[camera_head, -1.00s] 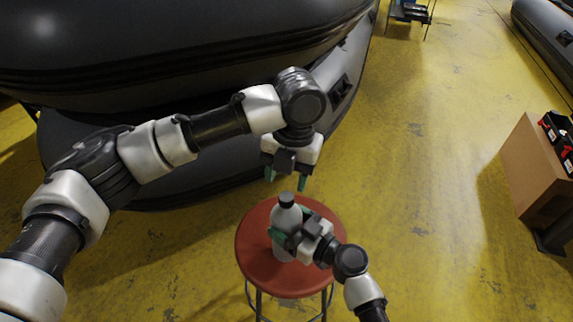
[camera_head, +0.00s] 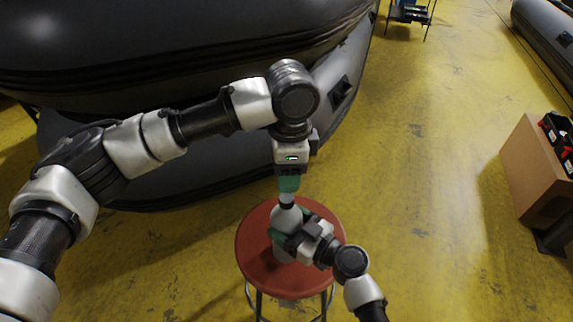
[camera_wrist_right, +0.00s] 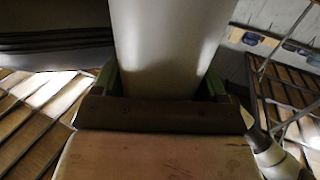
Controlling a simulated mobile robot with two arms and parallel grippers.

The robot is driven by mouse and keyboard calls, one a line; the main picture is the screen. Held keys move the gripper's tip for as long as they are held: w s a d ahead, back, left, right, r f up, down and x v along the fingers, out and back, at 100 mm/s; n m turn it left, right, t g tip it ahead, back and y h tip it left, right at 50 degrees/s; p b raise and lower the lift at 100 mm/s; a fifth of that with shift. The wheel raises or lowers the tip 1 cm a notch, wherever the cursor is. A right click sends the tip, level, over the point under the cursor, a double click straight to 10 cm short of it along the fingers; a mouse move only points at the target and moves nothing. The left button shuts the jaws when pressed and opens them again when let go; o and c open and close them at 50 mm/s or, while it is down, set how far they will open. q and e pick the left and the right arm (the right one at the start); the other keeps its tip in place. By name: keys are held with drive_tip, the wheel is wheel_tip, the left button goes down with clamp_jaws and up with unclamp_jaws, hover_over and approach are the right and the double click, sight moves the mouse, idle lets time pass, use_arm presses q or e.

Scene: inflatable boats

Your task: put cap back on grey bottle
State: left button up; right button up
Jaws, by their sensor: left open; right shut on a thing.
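The grey bottle (camera_head: 284,221) stands upright on a red round stool (camera_head: 252,262). A dark cap (camera_head: 287,199) sits at the bottle's top. My right gripper (camera_head: 289,240) is shut on the bottle's body from the right; in the right wrist view the bottle (camera_wrist_right: 165,45) fills the space between the green fingers. My left gripper (camera_head: 289,185) points straight down over the bottle and is open. Its fingers are seen edge-on, with their tips just above or beside the cap; I cannot tell whether they touch it.
Large dark inflatable boats (camera_head: 180,60) stand behind and to the left, close behind my left arm. A cardboard box (camera_head: 532,170) is at the right. The yellow floor right of the stool is clear.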

sight(286, 197)
use_arm(q)
drive_tip(key=n, duration=0.6)
drive_tip(key=shift+r, duration=0.25)
drive_tip(key=n, duration=0.3)
drive_tip(key=shift+r, duration=0.1)
drive_tip(key=n, duration=0.4)
drive_tip(key=shift+r, duration=0.15)
drive_tip(key=shift+f, duration=4.05)
drive_tip(key=shift+c, duration=0.2)
